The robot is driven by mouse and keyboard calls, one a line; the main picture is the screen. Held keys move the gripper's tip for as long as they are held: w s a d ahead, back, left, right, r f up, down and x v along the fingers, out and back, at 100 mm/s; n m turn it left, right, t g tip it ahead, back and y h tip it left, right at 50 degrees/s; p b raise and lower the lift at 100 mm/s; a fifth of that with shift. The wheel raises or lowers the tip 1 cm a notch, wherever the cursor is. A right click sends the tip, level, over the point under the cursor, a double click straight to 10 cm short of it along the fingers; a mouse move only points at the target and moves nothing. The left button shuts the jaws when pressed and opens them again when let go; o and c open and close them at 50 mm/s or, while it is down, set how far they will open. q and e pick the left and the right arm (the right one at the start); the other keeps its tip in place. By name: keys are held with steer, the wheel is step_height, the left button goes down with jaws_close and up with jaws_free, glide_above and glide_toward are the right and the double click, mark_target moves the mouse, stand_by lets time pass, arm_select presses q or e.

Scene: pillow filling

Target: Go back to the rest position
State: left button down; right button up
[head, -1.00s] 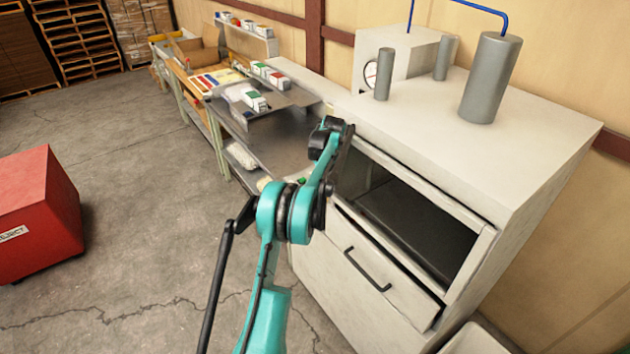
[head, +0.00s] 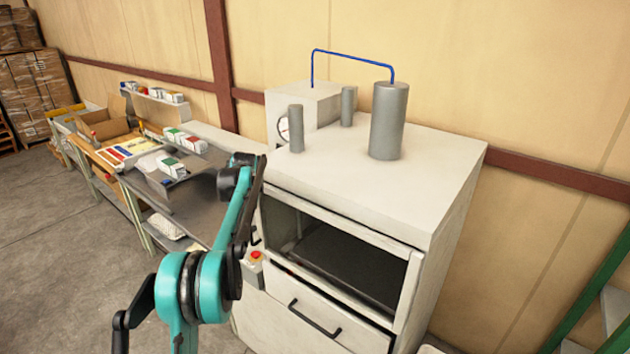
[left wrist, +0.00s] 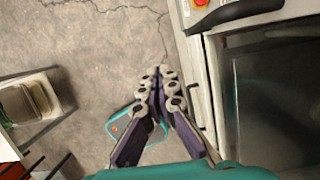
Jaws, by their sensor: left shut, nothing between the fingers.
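My teal left arm (head: 190,285) rises from the bottom left in the head view, bent at a large joint, with its dark far end beside the white machine's left front edge. I cannot make out its fingers there. In the left wrist view my left gripper (left wrist: 162,80) is shut and empty, with its fingers above the concrete floor. The white machine (head: 450,215) stands to its right, and its front also shows in the left wrist view (left wrist: 210,90). My right gripper is in neither view.
The machine has an open dark chamber (head: 350,262), a drawer (head: 325,320) and a red button (head: 255,254). Grey cylinders (head: 388,120) stand on top. A long workbench (head: 105,165) with boxes runs back left. Floor (head: 45,260) at left is clear. A green frame (head: 595,290) stands right.

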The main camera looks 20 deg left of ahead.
arm_select(q)
steer(key=s+d+n+t+b, duration=0.3)
steer(key=s+d+n+b, duration=0.65)
steer(key=d, duration=0.85)
steer(key=s+d+f+n+t+h+b, duration=0.1)
steer(key=s+d+f+n+b, duration=0.1)
steer(key=s+d+f+n, duration=0.2)
steer(key=s+d+f+n+t+b, duration=0.1)
steer(key=s+d+f+n, duration=0.3)
steer(key=s, duration=0.7)
steer(key=s+d+f+n+t+h+b, duration=0.1)
steer(key=s+d+f+n+b, duration=0.2)
steer(key=s+f, duration=0.4)
steer(key=shift+s+d+f+n+h, duration=0.35)
steer(key=shift+d+n, duration=0.5)
steer(key=shift+d, duration=0.3)
steer(key=shift+w, duration=0.15)
